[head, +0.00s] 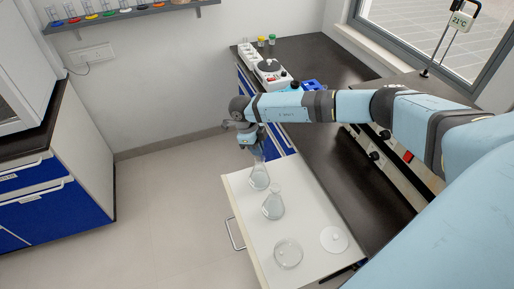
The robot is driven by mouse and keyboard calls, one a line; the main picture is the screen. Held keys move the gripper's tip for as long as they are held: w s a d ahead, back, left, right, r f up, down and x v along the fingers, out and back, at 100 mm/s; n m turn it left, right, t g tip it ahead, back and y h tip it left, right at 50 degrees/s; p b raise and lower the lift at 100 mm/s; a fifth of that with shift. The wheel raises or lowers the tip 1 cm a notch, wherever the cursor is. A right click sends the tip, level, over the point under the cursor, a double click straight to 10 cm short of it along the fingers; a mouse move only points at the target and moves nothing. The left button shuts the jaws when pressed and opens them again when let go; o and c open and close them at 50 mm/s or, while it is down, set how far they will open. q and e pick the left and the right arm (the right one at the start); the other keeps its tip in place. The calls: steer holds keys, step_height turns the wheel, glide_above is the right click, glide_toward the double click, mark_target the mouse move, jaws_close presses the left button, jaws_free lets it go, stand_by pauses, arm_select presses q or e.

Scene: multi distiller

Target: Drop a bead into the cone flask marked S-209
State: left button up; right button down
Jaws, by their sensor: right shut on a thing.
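Two clear cone flasks stand on the white drawer top, a far flask (259,179) and a near flask (273,207). I cannot read a mark on either, so I cannot tell which is S-209. My right gripper (250,145) points down at the far flask's neck. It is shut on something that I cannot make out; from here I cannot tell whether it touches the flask. No bead can be told apart. A clear round dish (288,254) lies nearer, with a white round lid (335,240) to its right. My left gripper is not in view.
The white drawer top (250,225) sticks out from the dark bench (352,185), with a handle (235,234) on its left. A white device (270,72) and a blue rack (313,85) stand on the far bench. The floor to the left is clear.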

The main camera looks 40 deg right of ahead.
stand_by(0.3)
steer(key=c, duration=1.1)
jaws_free()
steer(key=shift+c, duration=0.2)
steer(key=shift+r, duration=0.1)
steer(key=b+v, duration=0.2)
steer(key=v, duration=1.1)
steer(key=shift+r+b, duration=0.35)
steer(key=shift+b, duration=0.05)
steer(key=shift+w+a, duration=0.1)
steer(key=shift+a, duration=0.05)
